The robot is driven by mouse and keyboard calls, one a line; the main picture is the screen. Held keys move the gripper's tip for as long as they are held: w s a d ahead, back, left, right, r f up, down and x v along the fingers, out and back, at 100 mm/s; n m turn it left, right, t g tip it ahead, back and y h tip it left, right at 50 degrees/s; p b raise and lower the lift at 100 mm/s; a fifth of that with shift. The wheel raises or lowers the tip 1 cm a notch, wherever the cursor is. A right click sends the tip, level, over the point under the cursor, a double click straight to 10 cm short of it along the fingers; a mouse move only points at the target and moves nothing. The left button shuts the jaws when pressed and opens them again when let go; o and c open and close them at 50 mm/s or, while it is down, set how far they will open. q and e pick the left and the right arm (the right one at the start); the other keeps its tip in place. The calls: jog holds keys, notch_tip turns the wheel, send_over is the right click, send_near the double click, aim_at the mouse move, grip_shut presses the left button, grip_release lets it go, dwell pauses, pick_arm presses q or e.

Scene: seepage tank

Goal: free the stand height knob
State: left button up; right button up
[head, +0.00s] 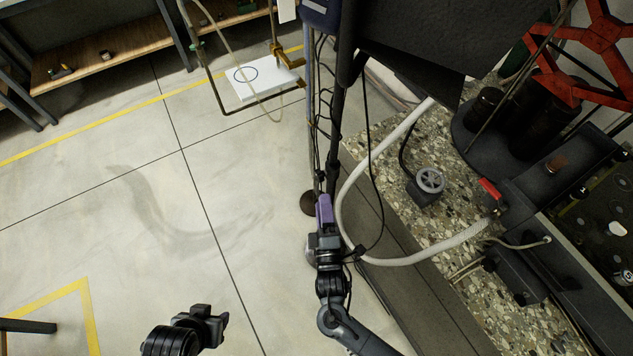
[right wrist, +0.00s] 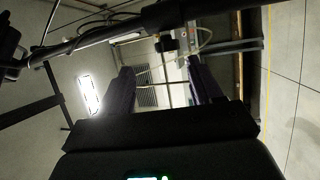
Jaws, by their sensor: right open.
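A black stand pole (head: 340,125) rises at the centre of the head view, with dark cables beside it. In the right wrist view the black pole (right wrist: 95,38) crosses the top, with a thicker collar and a small dark knob (right wrist: 166,45) on it. My right gripper (head: 324,208) has purple fingers and is close to the lower pole in the head view. In the right wrist view its fingers (right wrist: 162,78) are apart with nothing between them, and the knob appears beyond the gap. My left gripper (head: 212,322) is low in the head view, away from the stand; its jaw opening is unclear.
A pale hose (head: 345,195) loops right of my right gripper. A stone-topped bench (head: 385,165) carries a grey handwheel (head: 429,181), a red-handled valve (head: 490,188) and dark equipment. A dark screen-like panel (head: 405,40) hangs above. The floor (head: 110,215) at left is open.

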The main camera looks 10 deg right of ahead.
aim_at(318, 180)
jog(key=b+x, duration=0.1)
jog(key=x, duration=0.2)
jog(key=b+x, duration=0.1)
jog(key=x, duration=0.2)
jog(key=f+b+x, duration=0.1)
jog(key=x, duration=0.3)
jog(key=shift+w+a, duration=0.2)
jog(key=shift+a, duration=0.05)
pick_arm(q)
jog(key=shift+f+b, duration=0.35)
jog(key=shift+f, duration=2)
pick_arm(e)
jog(key=shift+w+r, duration=0.15)
jog(key=shift+w, duration=0.4)
